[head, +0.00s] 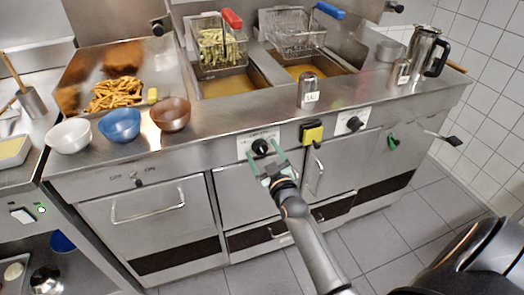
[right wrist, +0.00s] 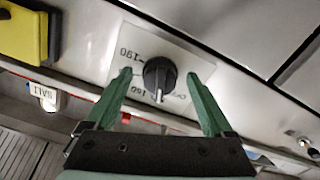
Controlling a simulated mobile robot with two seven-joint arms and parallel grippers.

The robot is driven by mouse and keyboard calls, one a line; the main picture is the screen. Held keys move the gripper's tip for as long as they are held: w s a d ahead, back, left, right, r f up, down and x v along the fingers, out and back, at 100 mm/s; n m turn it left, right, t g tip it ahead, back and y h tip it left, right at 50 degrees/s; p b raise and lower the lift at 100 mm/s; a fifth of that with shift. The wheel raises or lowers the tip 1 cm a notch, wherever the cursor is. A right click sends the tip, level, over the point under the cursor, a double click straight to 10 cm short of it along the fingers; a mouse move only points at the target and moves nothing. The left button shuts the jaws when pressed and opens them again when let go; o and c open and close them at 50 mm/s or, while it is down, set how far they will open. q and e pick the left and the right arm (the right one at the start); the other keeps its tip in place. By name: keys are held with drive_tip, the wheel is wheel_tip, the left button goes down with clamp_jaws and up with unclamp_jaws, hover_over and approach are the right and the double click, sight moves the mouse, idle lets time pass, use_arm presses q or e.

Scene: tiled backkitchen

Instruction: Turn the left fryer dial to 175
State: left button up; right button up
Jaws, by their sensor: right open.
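The left fryer dial (head: 260,146) is a black round knob on a white scale plate on the fryer's front panel. In the right wrist view the dial (right wrist: 160,78) shows upside down, with numbers 190 and 160 readable on the plate. A pale pointer line on the knob points toward the lower edge of that picture; I cannot tell the exact value. My right gripper (head: 266,160) is open, its green fingers on either side of the dial. In the right wrist view both fingers (right wrist: 159,77) look apart from the knob. My left gripper is not in view.
A right dial (head: 353,123) and a yellow box (head: 311,132) are on the same panel. A salt shaker (head: 308,91) stands on the counter edge above. Fry baskets (head: 222,52) hang over the oil. Bowls (head: 120,125) stand at left. A door handle (head: 318,177) juts out below.

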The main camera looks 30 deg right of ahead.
drive_tip(key=shift+c, duration=0.3)
drive_tip(key=c, duration=1.3)
